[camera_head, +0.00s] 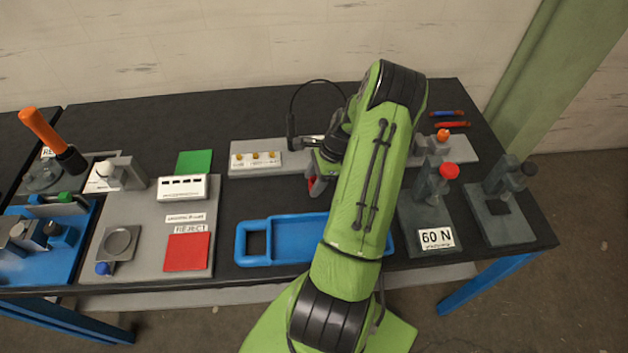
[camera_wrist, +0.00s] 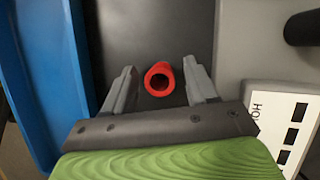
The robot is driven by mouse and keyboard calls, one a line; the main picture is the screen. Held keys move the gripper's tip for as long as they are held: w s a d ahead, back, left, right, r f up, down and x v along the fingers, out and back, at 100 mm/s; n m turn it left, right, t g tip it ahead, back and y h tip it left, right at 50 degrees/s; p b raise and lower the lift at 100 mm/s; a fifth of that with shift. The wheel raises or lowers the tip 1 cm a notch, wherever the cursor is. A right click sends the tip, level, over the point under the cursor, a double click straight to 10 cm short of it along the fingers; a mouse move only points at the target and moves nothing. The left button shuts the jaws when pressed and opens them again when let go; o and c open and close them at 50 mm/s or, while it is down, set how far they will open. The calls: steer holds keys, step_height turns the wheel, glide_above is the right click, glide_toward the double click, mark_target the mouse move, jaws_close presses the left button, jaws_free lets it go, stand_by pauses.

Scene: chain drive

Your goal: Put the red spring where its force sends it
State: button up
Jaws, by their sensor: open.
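The red spring (camera_wrist: 159,78) shows in the wrist view as a red ring seen end-on, with a dark hollow centre. It seems to stand upright on the dark table. My gripper (camera_wrist: 158,86) is open, with one finger on each side of it; I cannot tell whether they touch it. In the head view my gripper (camera_head: 317,186) is low over the table behind the blue tray, and only a sliver of the red spring (camera_head: 312,184) shows. A grey fixture labelled 60 N (camera_head: 436,238) stands right of my arm. A red REJECT pad (camera_head: 187,252) and a green pad (camera_head: 194,163) lie at left.
The blue tray (camera_head: 241,243) lies close in front of my gripper. A grey strip with brass knobs (camera_head: 240,170) lies behind it. Another grey fixture (camera_head: 500,229) stands at far right. A white device with dark windows (camera_head: 182,188) sits between the pads. My arm hides the table's middle right.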

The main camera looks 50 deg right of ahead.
steer(key=p+v, duration=0.1)
steer(key=v, duration=1.1)
steer(key=w+a+r+n+g+h, duration=0.1)
steer(key=w+a+r+n+h, duration=0.1)
steer(key=w+a+r+n, duration=0.5)
steer(key=s+a+r+n+h, duration=0.1)
steer(key=a+r+n, duration=0.25)
steer(key=a, duration=0.35)
steer(key=s+a+r+n+h, duration=0.1)
steer(key=a+r+n, duration=0.2)
steer(key=a+r, duration=0.3)
steer(key=s+a+r+n+t, duration=0.2)
steer(key=s+a+n+t, duration=0.1)
steer(key=s+a+n, duration=0.8)
steer(key=a+n, duration=0.1)
steer(key=a, duration=0.2)
steer(key=shift+a+r+n+t+y, duration=0.2)
steer(key=shift+a+n+t+y, duration=0.1)
steer(key=shift+n+t, duration=0.1)
steer(key=shift+d, duration=0.15)
